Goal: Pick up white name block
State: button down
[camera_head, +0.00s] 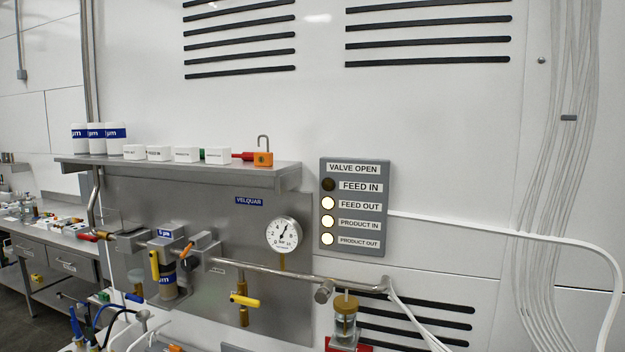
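Several small white name blocks stand in a row on the grey steel shelf (240,169). From left to right they are one block (134,152), a second block (159,153), a third block (187,155) and a right-hand block (218,156). Each has dark lettering on its front, too small to read. The blocks look upright and free of any grip. My gripper is not in view.
White-and-blue cylinders (97,139) stand left of the blocks; an orange padlock (263,159) stands right, beside something red. Below are pipes, yellow-handled valves (243,300) and a gauge (283,234). A lamp panel (354,207) hangs right.

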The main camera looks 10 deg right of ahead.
aim_at(155, 152)
jog(key=j, duration=0.4)
jog(key=k+j+z, duration=0.1)
jog(key=j, duration=0.3)
jog(key=k+j, duration=0.15)
jog(key=j, duration=0.25)
jog(key=j+z, duration=0.1)
jog(key=j, duration=0.25)
jog(key=i+j, duration=0.15)
jog(key=j, duration=0.2)
jog(key=i+j+z, duration=0.15)
jog(key=j, duration=0.2)
jog(key=i+j, duration=0.15)
jog(key=j, duration=0.2)
jog(key=i+j+z, duration=0.1)
jog(key=j, duration=0.25)
jog(key=i+j, duration=0.2)
jog(key=i, duration=0.25)
jog(key=z, duration=0.05)
